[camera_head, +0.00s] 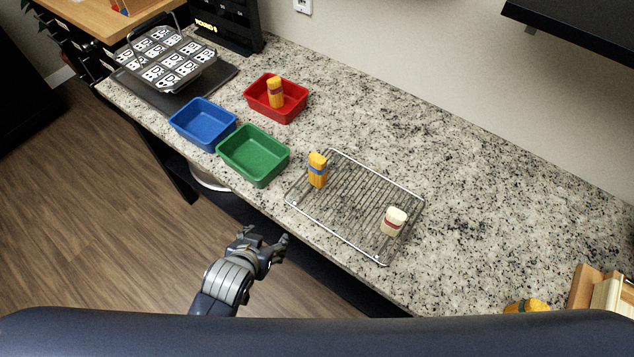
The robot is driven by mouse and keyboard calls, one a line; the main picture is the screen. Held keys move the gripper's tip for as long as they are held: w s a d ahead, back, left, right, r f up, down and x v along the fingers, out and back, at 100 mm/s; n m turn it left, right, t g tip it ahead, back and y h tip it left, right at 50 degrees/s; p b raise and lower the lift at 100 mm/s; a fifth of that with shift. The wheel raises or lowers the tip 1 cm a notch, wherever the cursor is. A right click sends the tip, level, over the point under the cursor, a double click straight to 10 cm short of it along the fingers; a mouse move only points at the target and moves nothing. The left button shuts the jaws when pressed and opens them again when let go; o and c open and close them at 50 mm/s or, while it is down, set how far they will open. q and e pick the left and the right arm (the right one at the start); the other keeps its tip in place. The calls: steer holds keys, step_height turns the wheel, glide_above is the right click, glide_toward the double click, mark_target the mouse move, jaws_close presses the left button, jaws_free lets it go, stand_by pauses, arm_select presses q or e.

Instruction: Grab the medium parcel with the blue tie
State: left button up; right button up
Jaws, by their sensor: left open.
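An orange parcel with a blue band (317,170) stands upright on the wire rack (335,251), near its far left corner. My left gripper (265,239) is open and empty. It shows in front of the counter's front edge, below and left of the rack in the picture, apart from the parcel. My right gripper is not in view.
A cream parcel with a red band (394,221) stands on the rack's right part. A red bin (290,111) holds another orange parcel (275,92). Blue (201,119) and green (255,155) bins stand left of the rack.

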arm_select(q)
step_height(320, 180, up, 5)
steer(key=d+t, duration=0.1)
steer(key=d, duration=0.1)
steer(key=m+t+h, duration=0.1)
steer(key=t+h, duration=0.2)
steer(key=t, duration=0.1)
glide_toward(316, 169)
steer(key=w, duration=0.1)
steer(key=x, duration=0.1)
steer(key=p+x, duration=0.1)
steer(key=x, duration=0.3)
steer(key=shift+w+d+r, duration=0.2)
steer(key=shift+r, duration=0.05)
steer(key=shift+w+f, duration=0.15)
steer(key=shift+w, duration=0.05)
steer(key=shift+w+d+f+p, duration=0.2)
steer(key=shift+w+f+p, duration=0.25)
steer(key=shift+w+p, duration=0.15)
steer(key=x, duration=0.3)
steer(key=shift+s+f+p, duration=0.15)
steer(key=shift+f+p, duration=0.1)
steer(key=shift+p, duration=0.05)
steer(key=shift+w+d+f, duration=0.1)
steer(key=shift+w+f, duration=0.1)
steer(key=shift+w, duration=0.1)
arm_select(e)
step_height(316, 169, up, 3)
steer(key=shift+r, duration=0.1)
